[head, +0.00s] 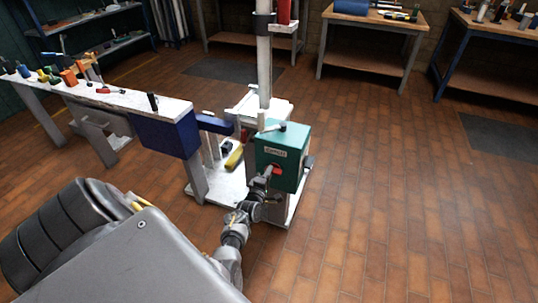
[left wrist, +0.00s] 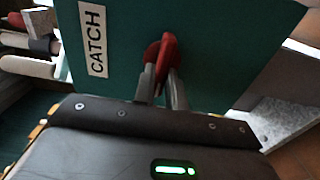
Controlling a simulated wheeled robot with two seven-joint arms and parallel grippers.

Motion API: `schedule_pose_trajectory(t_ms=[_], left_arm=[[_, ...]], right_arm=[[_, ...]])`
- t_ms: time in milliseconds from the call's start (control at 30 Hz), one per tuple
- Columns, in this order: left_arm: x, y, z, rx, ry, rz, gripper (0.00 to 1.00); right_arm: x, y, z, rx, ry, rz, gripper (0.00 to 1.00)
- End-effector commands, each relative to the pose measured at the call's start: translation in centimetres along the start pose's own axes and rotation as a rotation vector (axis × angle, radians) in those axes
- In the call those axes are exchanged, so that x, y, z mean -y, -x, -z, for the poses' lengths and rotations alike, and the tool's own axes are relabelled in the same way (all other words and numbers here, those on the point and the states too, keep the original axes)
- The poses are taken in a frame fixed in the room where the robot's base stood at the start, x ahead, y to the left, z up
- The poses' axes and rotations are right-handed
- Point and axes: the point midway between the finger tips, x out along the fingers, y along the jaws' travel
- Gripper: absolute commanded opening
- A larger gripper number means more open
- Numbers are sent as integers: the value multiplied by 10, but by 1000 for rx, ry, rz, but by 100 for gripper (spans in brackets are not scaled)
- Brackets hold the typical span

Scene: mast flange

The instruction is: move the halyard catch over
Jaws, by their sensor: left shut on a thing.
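The halyard catch is a red lever (left wrist: 162,58) on the front of a green box (left wrist: 225,50) with a white label reading "CATCH" (left wrist: 94,40). In the head view the green box (head: 291,146) stands beside the grey mast, and the red lever (head: 276,170) shows small on its front face. My left gripper (left wrist: 162,78) is shut on the red lever, with one finger on each side of it. In the head view the left gripper (head: 268,173) reaches the box front from below. My right gripper is not in view.
The grey mast (head: 264,60) rises behind the box from a white base. A long bench (head: 125,98) with tools and a blue box (head: 167,135) stands to the left. Other workbenches line the back. The tiled floor at the right is clear.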

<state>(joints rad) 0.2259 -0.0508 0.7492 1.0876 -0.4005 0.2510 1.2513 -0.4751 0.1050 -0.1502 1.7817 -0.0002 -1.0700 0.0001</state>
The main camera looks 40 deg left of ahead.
Motion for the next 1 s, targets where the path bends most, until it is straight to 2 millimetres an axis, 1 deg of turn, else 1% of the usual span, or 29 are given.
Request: schedule_pose_trajectory(t_ms=[533, 567, 700, 733, 1000], left_arm=[[1, 0, -1, 1, 27, 2, 0], [1, 0, -1, 1, 27, 2, 14], [1, 0, 0, 1, 26, 1, 32], [1, 0, 0, 1, 26, 1, 35], [0, 1, 0, 0, 25, 0, 35]], right_arm=[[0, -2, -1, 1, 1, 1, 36], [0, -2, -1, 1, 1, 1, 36], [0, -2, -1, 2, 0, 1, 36], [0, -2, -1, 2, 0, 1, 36], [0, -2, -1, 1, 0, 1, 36]])
